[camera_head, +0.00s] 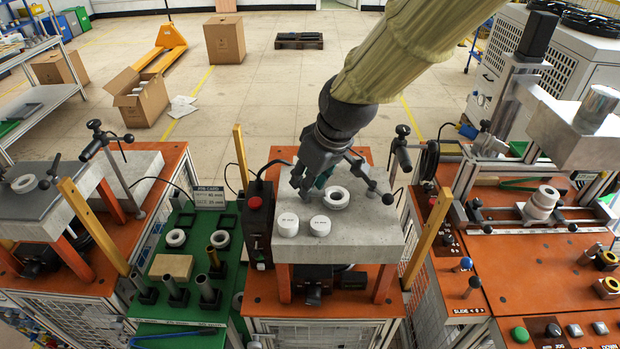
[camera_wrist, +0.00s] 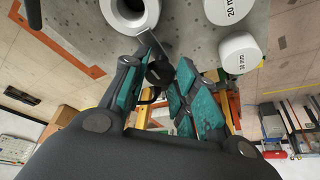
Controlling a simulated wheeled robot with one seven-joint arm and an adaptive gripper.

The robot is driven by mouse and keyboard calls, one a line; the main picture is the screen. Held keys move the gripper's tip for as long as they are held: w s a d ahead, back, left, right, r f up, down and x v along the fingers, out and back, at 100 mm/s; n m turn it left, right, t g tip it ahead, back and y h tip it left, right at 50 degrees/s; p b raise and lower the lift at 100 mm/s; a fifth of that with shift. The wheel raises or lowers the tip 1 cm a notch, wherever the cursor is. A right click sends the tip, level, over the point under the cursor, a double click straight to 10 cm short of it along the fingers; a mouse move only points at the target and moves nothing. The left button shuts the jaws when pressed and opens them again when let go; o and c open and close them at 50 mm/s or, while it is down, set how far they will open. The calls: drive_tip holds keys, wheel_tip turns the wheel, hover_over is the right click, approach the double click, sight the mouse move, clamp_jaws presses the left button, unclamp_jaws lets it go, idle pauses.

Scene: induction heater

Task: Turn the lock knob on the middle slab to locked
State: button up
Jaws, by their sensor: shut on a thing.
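The middle slab (camera_head: 378,232) is a grey block on orange legs, with a white ring (camera_head: 336,197) and two white round pieces on top. My gripper (camera_head: 318,186) is low over the slab's back part, just behind and left of the ring. In the wrist view, my gripper (camera_wrist: 165,75) has its teal-padded fingers closed around a dark knob (camera_wrist: 159,72), which I take as the lock knob. The knob is beside the ring (camera_wrist: 130,12). Its turned position is hard to read. In the head view, the fingers hide the knob.
White pieces (camera_head: 288,224) and (camera_head: 320,225) stand just in front of my gripper. A black ball-ended lever (camera_head: 372,186) is to the right of the ring. A stand with a black handle (camera_head: 402,131) rises at the slab's right. A red-button box (camera_head: 256,204) stands at its left.

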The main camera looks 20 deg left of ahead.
drive_tip(key=o, duration=1)
drive_tip(key=shift+w+a, duration=0.1)
drive_tip(key=shift+r, duration=0.1)
drive_tip(key=v, duration=1.2)
